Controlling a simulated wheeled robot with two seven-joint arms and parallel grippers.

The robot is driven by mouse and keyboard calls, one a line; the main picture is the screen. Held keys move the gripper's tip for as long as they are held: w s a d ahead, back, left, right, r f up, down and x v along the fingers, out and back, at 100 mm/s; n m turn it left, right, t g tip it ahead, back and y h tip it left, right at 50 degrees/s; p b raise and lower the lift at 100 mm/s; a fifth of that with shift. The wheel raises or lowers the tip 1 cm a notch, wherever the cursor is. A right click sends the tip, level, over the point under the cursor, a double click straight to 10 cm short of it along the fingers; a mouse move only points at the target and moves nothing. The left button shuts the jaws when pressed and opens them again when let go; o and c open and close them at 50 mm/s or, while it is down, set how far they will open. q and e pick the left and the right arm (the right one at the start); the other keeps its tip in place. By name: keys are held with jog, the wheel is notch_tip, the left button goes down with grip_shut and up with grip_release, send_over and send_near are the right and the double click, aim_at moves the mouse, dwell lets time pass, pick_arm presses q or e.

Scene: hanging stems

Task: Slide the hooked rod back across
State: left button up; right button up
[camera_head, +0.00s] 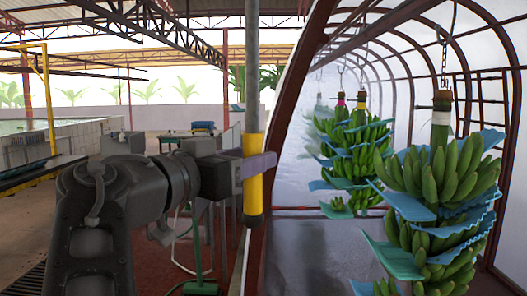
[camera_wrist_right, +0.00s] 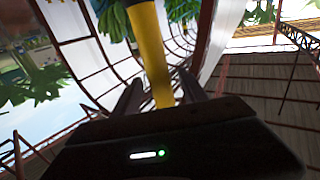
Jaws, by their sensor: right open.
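The rod is a grey vertical pole with a yellow grip section (camera_head: 253,182) in the middle of the head view. Its top runs out of the picture and I see no hook on it. My right gripper (camera_head: 258,166) is open at the yellow section, with a finger reaching across it. In the right wrist view the yellow section (camera_wrist_right: 149,50) stands between the two spread fingers of the gripper (camera_wrist_right: 160,92). I cannot tell whether either finger touches it. My left gripper is not in view.
Banana bunches with blue sheets hang on the right; the nearest bunch (camera_head: 440,175) hangs from a chain (camera_head: 444,50). A red-brown arched frame (camera_head: 290,110) stands just right of the rod. A table (camera_head: 185,137) and a long basin (camera_head: 60,130) are farther back on the left.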

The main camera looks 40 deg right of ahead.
jog(key=shift+p+x, duration=0.4)
jog(key=shift+x, duration=1.9)
jog(key=shift+c, duration=0.3)
grip_shut()
